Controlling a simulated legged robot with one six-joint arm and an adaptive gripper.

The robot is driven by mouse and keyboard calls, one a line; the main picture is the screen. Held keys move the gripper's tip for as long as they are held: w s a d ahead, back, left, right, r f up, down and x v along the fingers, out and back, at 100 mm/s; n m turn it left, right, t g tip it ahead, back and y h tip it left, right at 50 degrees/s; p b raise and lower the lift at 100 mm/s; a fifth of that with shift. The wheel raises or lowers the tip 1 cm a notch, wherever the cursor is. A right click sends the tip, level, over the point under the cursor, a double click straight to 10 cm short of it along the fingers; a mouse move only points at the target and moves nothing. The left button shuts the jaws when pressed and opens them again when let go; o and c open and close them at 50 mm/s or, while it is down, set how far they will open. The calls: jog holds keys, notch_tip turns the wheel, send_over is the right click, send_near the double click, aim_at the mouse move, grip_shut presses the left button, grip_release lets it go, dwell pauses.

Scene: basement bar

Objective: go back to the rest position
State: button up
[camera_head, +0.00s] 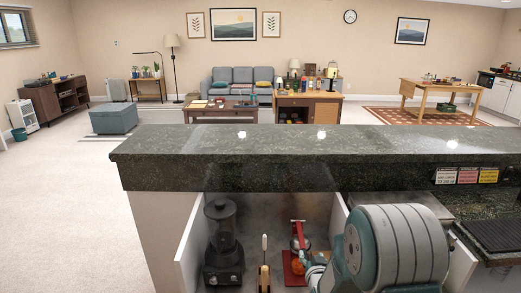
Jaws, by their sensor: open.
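A large grey and teal rounded part of my own arm (395,245) fills the lower right, in front of the counter. My gripper's fingertips cannot be made out; they are either hidden behind the arm or below the picture's edge. No object is seen held. Small orange, white and teal parts show at the arm's left side, but I cannot tell what they belong to.
A dark stone bar top (300,145) crosses the view ahead. Below it, a black blender (223,245) and a red lever device (297,245) stand in a recess. A black ribbed mat (497,233) lies at right. Open carpet (60,190) spreads at left.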

jog(key=s+r+g, duration=0.2)
jog(key=s+r, duration=0.3)
jog(key=r, duration=0.4)
jog(key=s+r+n+g, duration=0.1)
jog(key=s+r+g, duration=0.2)
jog(key=s, duration=1.1)
jog(key=s+r+g, duration=0.4)
jog(key=s+r, duration=0.2)
jog(key=s, duration=0.8)
jog(key=shift+r+n, duration=0.4)
